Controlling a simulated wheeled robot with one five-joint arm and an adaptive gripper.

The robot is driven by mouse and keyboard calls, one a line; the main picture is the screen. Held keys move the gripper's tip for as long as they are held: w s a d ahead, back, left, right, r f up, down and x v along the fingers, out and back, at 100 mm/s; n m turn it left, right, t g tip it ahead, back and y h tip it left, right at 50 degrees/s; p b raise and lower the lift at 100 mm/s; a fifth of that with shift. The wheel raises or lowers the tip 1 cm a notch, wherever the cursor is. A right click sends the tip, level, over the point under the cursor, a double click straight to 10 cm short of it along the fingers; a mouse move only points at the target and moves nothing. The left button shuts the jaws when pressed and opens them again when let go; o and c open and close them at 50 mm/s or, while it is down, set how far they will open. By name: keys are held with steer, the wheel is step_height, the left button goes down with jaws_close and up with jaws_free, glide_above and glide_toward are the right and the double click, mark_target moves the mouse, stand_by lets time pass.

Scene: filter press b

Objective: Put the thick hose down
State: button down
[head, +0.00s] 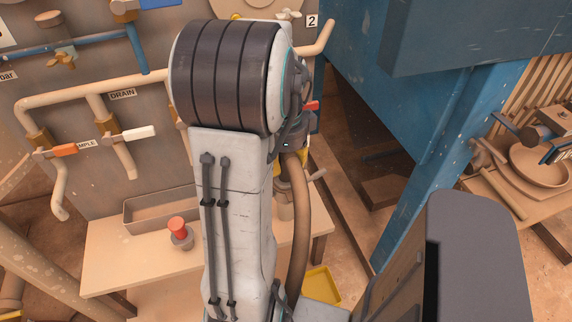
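A thick brown hose (299,225) shows in the head view just right of my arm. Its upper end meets dark parts beside my arm, and it curves down behind the arm's lower edge. These dark parts (290,130) look like part of my gripper, mostly hidden behind my large arm joint. I cannot see the fingertips or whether they close on the hose. The hose's lower end is hidden.
A wooden bench (120,262) holds a metal tray (160,208) and a red-topped item (179,232). A pipe panel with valves (135,133) stands behind. A yellow tray (322,285) lies low. A blue frame (450,150) and a side table (515,205) stand right.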

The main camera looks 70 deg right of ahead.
stand_by(0.3)
steer(key=shift+f, duration=0.2)
steer(key=c, duration=1.1)
jaws_free()
steer(key=shift+o, duration=0.2)
steer(key=r+p, duration=0.1)
steer(key=r, duration=1.1)
steer(key=shift+a+r, duration=0.2)
